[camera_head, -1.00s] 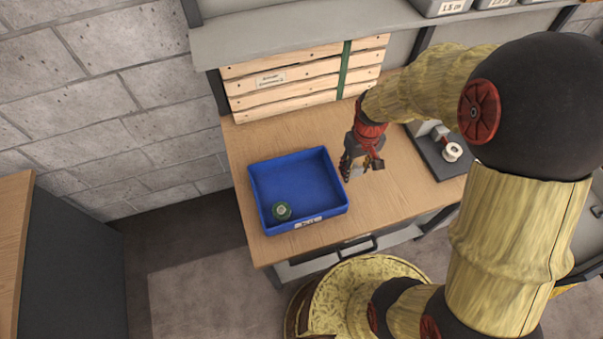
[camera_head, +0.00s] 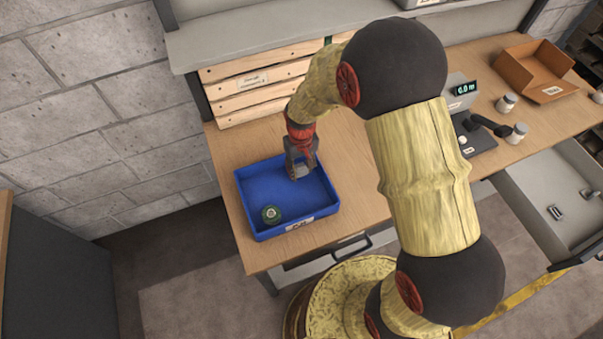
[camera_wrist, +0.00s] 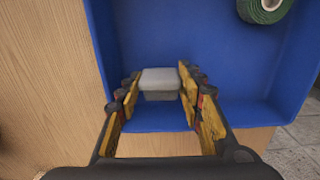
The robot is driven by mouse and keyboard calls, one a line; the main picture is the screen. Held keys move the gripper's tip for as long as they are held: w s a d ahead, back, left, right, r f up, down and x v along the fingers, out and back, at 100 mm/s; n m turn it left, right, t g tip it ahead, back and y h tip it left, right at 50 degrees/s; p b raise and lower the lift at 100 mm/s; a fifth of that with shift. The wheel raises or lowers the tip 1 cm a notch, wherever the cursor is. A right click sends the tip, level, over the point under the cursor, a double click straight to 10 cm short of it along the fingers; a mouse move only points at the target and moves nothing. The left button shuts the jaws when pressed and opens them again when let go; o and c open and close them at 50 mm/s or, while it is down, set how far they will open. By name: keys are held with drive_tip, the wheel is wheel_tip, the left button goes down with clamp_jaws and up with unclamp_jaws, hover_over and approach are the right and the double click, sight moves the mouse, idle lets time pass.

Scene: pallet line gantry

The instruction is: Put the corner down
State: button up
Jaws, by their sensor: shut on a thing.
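My gripper (camera_head: 300,172) is over the back right part of a blue tray (camera_head: 327,196) on the wooden workbench. In the wrist view my gripper (camera_wrist: 159,88) is shut on a small grey corner (camera_wrist: 159,80), a blocky piece with a paler top. The blue tray (camera_wrist: 215,45) fills the view behind and below it. In the head view the corner is small and mostly hidden by the fingers. I cannot tell from these views whether it touches the tray floor.
A green roll (camera_head: 271,214) lies in the tray's front left; it also shows in the wrist view (camera_wrist: 263,8). A slatted wooden crate (camera_head: 255,95) stands behind the tray. A scale (camera_head: 470,135), an orange-brown box (camera_head: 535,70) and an open drawer (camera_head: 555,200) are to the right.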

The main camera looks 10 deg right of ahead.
sight(302, 167)
drive_tip(key=shift+f, duration=1.3)
drive_tip(key=shift+s+f+b, duration=0.1)
drive_tip(key=shift+b, duration=0.2)
drive_tip(key=o, duration=1)
wheel_tip(302, 167, up, 12)
drive_tip(key=p, duration=0.2)
drive_tip(key=shift+d+r+p, duration=0.1)
drive_tip(key=shift+r+p, duration=0.1)
drive_tip(key=shift+p, duration=0.15)
drive_tip(key=s+d+r+m+t, duration=0.1)
drive_tip(key=s+d+r, duration=0.1)
drive_tip(key=s+r, duration=0.35)
drive_tip(key=s+d+r+t, duration=0.1)
drive_tip(key=s+d+r, duration=0.1)
drive_tip(key=r, duration=0.7)
drive_tip(key=s+d+r+m+t, duration=0.1)
drive_tip(key=s+d+r+t, duration=0.15)
drive_tip(key=r, duration=0.45)
drive_tip(key=s+d+r, duration=0.1)
drive_tip(key=s+r, duration=0.1)
drive_tip(key=s, duration=0.3)
drive_tip(key=s+d+r+t, duration=0.1)
drive_tip(key=s+r, duration=0.1)
drive_tip(key=s, duration=0.3)
drive_tip(key=shift+d+r, duration=0.25)
drive_tip(key=shift+r, duration=0.05)
